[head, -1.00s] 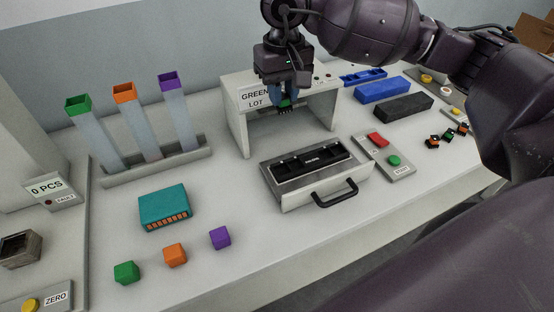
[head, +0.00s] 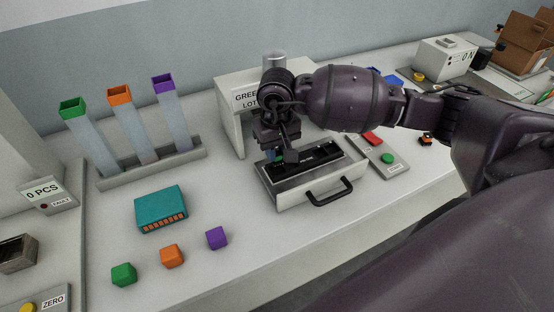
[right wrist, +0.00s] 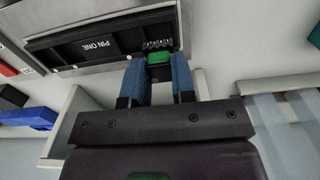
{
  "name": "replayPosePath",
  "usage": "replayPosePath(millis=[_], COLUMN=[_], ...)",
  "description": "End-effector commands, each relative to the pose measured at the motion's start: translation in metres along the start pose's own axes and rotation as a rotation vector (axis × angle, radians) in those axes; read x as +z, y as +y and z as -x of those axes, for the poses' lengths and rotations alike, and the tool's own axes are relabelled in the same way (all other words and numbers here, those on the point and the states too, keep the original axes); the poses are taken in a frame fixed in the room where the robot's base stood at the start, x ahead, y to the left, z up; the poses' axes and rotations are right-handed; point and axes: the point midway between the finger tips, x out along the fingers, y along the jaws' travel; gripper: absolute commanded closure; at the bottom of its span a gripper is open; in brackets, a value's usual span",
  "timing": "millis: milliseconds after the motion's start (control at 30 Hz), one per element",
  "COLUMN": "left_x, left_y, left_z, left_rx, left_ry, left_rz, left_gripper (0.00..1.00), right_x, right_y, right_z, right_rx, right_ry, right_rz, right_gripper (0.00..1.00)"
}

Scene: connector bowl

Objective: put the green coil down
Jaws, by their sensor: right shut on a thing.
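My right gripper (head: 278,154) is low over the left end of the drawer tray (head: 292,196). In the right wrist view its blue fingers (right wrist: 160,80) are shut on the green coil (right wrist: 159,58). The coil has dark pins on its far side and lies at one end of the black nest (right wrist: 112,43) marked "PIN ONE". I cannot tell whether its pins touch the nest. The head view also shows the nest (head: 322,156), but the gripper hides the coil there. My left gripper is not in view.
A white housing (head: 232,118) marked "GREEN LOT" stands behind the tray. A button panel (head: 378,157) is to its right. A teal box (head: 161,209) and green, orange and purple cubes (head: 172,256) lie to the left, before three tubes (head: 131,130).

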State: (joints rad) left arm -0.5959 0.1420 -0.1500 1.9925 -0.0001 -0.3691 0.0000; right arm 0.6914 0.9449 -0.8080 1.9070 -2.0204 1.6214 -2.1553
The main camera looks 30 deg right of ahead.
Motion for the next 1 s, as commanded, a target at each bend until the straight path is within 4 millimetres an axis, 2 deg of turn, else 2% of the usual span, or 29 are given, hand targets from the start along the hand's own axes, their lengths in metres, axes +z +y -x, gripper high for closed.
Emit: replayPosePath(millis=[200, 300, 733, 767, 800, 900, 1000], left_x=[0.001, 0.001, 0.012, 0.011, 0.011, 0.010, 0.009], left_y=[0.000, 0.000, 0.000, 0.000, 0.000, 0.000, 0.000], left_z=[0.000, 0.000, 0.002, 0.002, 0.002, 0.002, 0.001], left_rx=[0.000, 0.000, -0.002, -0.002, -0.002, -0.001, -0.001], left_ry=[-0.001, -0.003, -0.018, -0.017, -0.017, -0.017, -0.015], left_rz=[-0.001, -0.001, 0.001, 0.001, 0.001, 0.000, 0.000], left_gripper=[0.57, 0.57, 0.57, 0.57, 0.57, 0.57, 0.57], right_x=[0.001, 0.001, 0.000, 0.001, 0.001, 0.001, 0.001], right_y=[0.000, 0.000, 0.000, 0.000, 0.000, 0.000, 0.000], right_z=[-0.030, -0.038, -0.043, -0.042, -0.041, -0.041, -0.041], right_rx=[-0.001, 0.000, 0.001, 0.000, 0.000, 0.000, 0.000], right_ry=[-0.004, -0.003, -0.002, -0.002, -0.001, -0.001, -0.001], right_rz=[-0.001, -0.001, 0.000, 0.000, 0.000, 0.000, 0.000], right_gripper=[0.98, 0.98, 0.98, 0.71, 0.65, 0.50, 0.50])
